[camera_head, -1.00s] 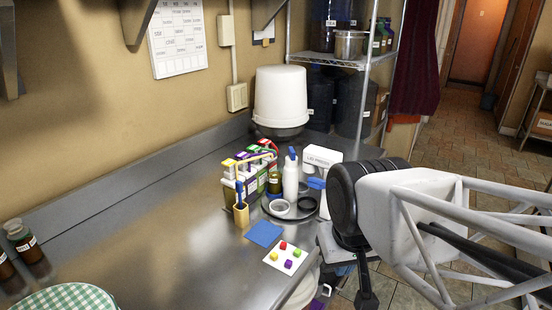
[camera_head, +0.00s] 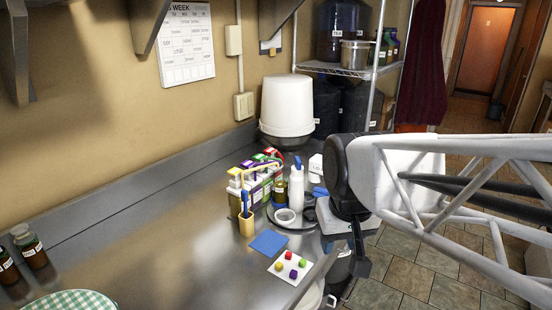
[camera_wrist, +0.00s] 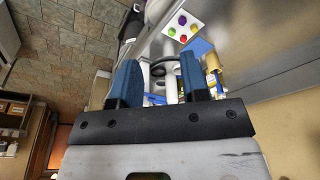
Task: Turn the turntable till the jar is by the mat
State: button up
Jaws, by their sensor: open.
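The turntable (camera_head: 281,225) is a round dark grey disc on the steel counter, its right part hidden behind my arm. A small amber jar (camera_head: 281,193) with a pale label stands towards its back left, next to a white bottle (camera_head: 296,188) with a blue top. A white ring-shaped item (camera_head: 285,216) lies at its front. The blue square mat (camera_head: 269,243) lies flat in front of the turntable, apart from the jar; it also shows in the wrist view (camera_wrist: 201,47). My gripper (camera_wrist: 158,80) is open, blue fingers apart, by the turntable's right side.
A caddy of coloured cartons (camera_head: 256,183) and a tan cup (camera_head: 246,224) with a blue-handled tool stand left of the turntable. A white bucket (camera_head: 287,105) stands behind. The left counter is largely clear.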

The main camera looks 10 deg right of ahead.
jog(key=w+r, duration=0.4)
jog(key=w, duration=0.9)
jog(key=g, duration=0.2)
send_over(298, 159)
jog(key=s, duration=0.1)
notch_tip(298, 159, down, 3)
jog(key=shift+a+r, duration=0.1)
jog(key=shift+w+f, duration=0.2)
jog(key=shift+w, duration=0.3)
jog(key=shift+f, duration=3.9)
jog(key=shift+c, duration=0.3)
grip_shut()
